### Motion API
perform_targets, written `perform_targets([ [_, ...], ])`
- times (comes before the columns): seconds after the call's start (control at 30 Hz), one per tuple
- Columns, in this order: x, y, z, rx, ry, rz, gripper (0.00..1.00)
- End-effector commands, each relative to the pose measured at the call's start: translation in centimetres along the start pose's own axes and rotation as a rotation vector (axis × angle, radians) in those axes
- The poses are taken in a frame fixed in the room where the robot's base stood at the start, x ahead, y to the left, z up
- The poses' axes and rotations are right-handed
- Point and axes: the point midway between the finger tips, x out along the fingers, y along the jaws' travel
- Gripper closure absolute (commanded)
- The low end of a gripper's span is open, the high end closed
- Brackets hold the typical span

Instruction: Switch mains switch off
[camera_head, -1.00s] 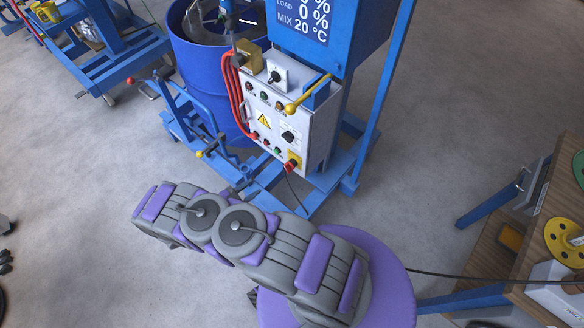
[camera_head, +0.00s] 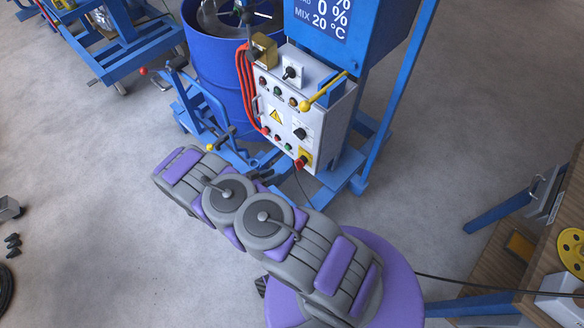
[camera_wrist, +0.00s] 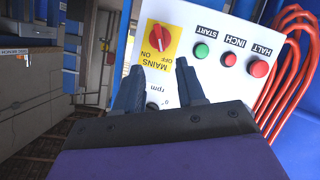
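The mains switch (camera_wrist: 157,38) is a red rotary knob on a yellow plate marked MAINS, ON and OFF, upside down in the wrist view. I cannot tell for certain which mark the knob points to. In the head view, the switch (camera_head: 301,160) is at the lower right corner of the white control panel (camera_head: 287,122). My gripper (camera_wrist: 160,66) is open and empty, with its two dark fingers apart below the knob in the picture. Its fingertips overlap the plate's lower edge in view; contact is not clear.
A green START button (camera_wrist: 201,51) and red INCH (camera_wrist: 230,59) and HALT (camera_wrist: 260,68) buttons sit beside the switch. Red cables (camera_head: 245,88) run along the panel's left side. A blue drum (camera_head: 215,70) stands behind. A workbench (camera_head: 560,215) is at right. Open floor lies left.

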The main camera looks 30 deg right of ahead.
Motion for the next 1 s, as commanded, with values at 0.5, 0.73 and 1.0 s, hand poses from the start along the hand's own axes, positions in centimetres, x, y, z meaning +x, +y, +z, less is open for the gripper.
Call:
perform_targets([
  [0.5,8.9,-0.1,0.1,0.004,-0.002,0.002,0.61],
  [0.73,9.9,-0.1,0.0,0.003,0.0,0.0,0.61],
  [1.0,9.9,-0.1,0.0,0.003,0.0,-0.001,0.63],
])
